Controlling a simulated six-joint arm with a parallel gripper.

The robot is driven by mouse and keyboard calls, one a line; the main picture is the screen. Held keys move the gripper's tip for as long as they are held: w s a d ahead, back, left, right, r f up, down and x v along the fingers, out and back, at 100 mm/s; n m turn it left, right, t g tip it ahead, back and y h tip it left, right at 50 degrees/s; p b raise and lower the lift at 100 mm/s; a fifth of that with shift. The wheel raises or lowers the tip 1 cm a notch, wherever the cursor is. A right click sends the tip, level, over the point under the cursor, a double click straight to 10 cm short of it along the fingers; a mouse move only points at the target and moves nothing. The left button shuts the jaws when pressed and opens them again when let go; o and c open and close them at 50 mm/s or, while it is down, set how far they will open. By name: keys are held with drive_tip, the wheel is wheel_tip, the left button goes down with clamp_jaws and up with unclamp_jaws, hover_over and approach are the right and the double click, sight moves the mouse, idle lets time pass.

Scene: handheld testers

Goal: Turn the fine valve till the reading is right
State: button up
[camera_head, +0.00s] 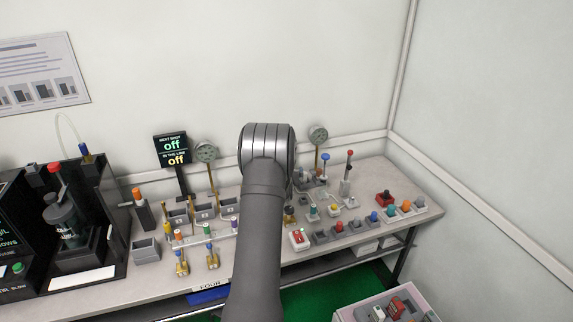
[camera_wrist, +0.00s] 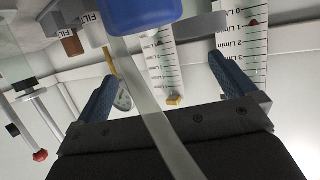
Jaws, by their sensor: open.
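In the wrist view my gripper (camera_wrist: 162,68) is open, its two blue fingers wide apart. A large blue knob (camera_wrist: 140,12) on a pale stem (camera_wrist: 155,115) is very close to the camera, the stem crossing the space between the fingers; I see no grip on it. Two white L/min scales stand beyond, one behind the fingers (camera_wrist: 163,60) and one at the right (camera_wrist: 243,40) with a red marker near its top. I cannot tell for certain which part is the fine valve. In the head view my arm hides the gripper and what is in front of it.
Coloured buttons and a red-white box (camera_head: 299,239) lie right of my arm. Small brass valves (camera_head: 182,268) stand left.

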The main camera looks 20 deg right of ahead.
drive_tip(key=v, duration=0.9)
drive_tip(key=shift+s, duration=0.35)
drive_tip(key=shift+a+r, duration=0.15)
drive_tip(key=shift+x, duration=2.05)
